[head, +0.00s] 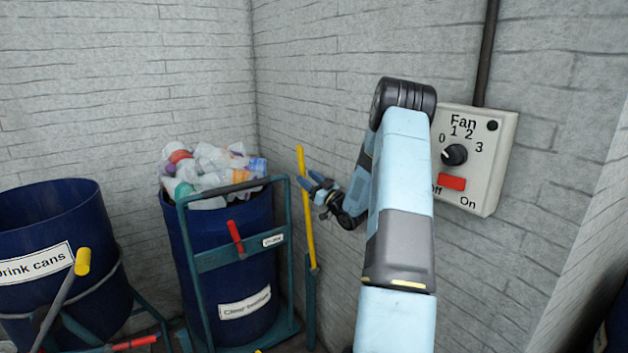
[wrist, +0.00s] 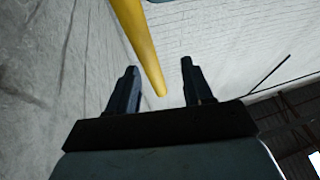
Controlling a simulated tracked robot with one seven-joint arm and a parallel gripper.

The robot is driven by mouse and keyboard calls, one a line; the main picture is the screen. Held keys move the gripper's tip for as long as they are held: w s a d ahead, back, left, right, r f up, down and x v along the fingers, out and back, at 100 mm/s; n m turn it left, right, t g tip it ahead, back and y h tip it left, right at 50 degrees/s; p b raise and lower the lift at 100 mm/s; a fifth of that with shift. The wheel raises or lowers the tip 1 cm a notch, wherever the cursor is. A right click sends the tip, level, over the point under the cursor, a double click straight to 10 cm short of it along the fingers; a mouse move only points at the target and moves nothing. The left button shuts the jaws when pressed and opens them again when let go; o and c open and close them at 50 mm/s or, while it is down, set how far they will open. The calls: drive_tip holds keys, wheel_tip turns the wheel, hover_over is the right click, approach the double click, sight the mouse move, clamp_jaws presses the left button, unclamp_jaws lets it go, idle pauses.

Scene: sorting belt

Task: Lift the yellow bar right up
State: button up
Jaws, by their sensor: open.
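The yellow bar (head: 307,215) stands nearly upright, leaning slightly, beside the blue bin of clear bottles in the head view. Its lower end meets a teal post (head: 310,300). My gripper (head: 314,184) is open and empty, close to the bar's right side near its upper part. In the wrist view the bar (wrist: 138,45) runs down from the top edge, and its end shows between the lines of my two open fingers (wrist: 158,82). The bar looks to be beyond the fingertips; I cannot tell whether anything touches.
A blue bin (head: 235,290) full of clear bottles stands in a teal frame (head: 185,250) with a red lever (head: 235,238). A drink cans bin (head: 50,215) is at the left. A fan switch box (head: 478,160) is on the right wall (head: 540,250).

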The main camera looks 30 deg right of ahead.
drive_tip(key=s+a+r, duration=0.2)
drive_tip(key=s+r, duration=0.1)
drive_tip(key=s, duration=0.5)
drive_tip(key=shift+s+a+r, duration=0.15)
drive_tip(key=shift+a+r, duration=0.2)
drive_tip(key=shift+r, duration=0.05)
